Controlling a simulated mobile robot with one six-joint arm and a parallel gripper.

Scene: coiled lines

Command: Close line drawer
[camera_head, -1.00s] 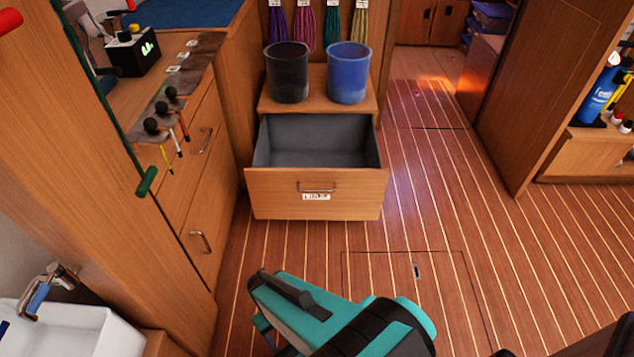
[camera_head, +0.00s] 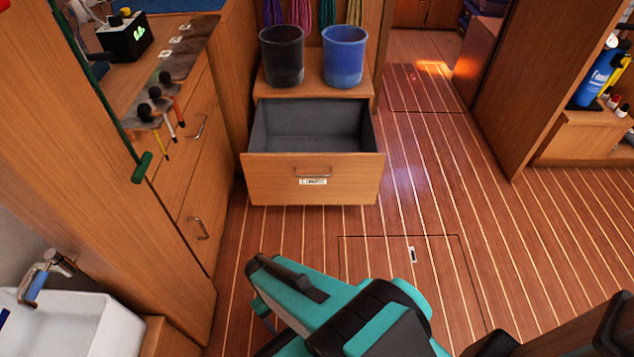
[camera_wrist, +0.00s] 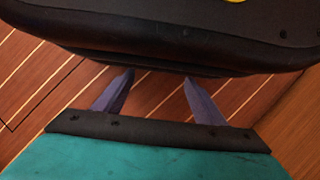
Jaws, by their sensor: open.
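The line drawer (camera_head: 268,178) is pulled well out of its low wooden cabinet (camera_head: 262,88). Its grey-lined inside looks empty, and its wooden front carries a metal handle (camera_head: 313,174) and a small white label. My arm, teal and black, reaches in from the bottom of the head view, on the near side of the drawer with floor between them. My gripper (camera_wrist: 158,82) shows in the wrist view with two dark fingers spread apart, nothing between them but floor. The drawer is not recognisable in the wrist view.
A black bucket (camera_head: 282,56) and a blue bucket (camera_head: 344,57) stand on the cabinet top. A tall wooden unit with drawers (camera_head: 200,195) is at left, a white sink (camera_head: 75,325) at lower left. Striped floor (camera_head: 440,200) is clear to the right.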

